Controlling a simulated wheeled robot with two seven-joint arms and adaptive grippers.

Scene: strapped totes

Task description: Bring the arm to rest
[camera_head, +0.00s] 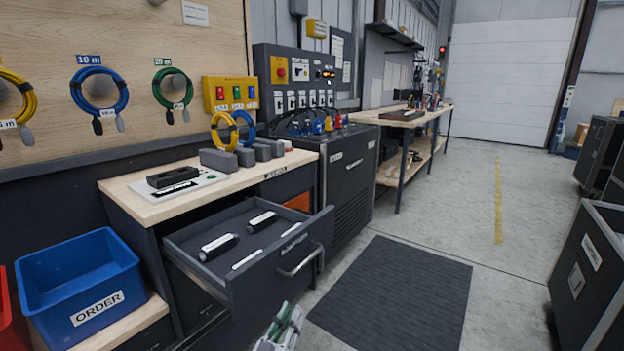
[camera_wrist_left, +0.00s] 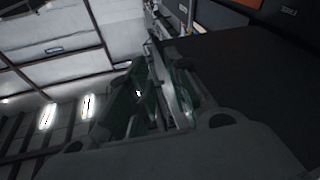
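My left gripper (camera_head: 282,326) shows at the bottom edge of the head view, in front of the open drawer and just below its front panel. Its pale and green fingers lie close together, and I see nothing held between them. In the left wrist view the fingers (camera_wrist_left: 160,92) also sit close together in the middle, with nothing visible in their grip. That view is dark and tilted. The rest of my left arm is out of the head view. My right gripper is in neither view.
An open drawer (camera_head: 282,275) with several black-and-white items juts from the workbench (camera_head: 215,190). A blue ORDER tote (camera_head: 85,320) stands at left, a black cabinet (camera_head: 350,180) behind the drawer, a dark case (camera_head: 592,275) at right. The dark mat (camera_head: 395,295) is clear.

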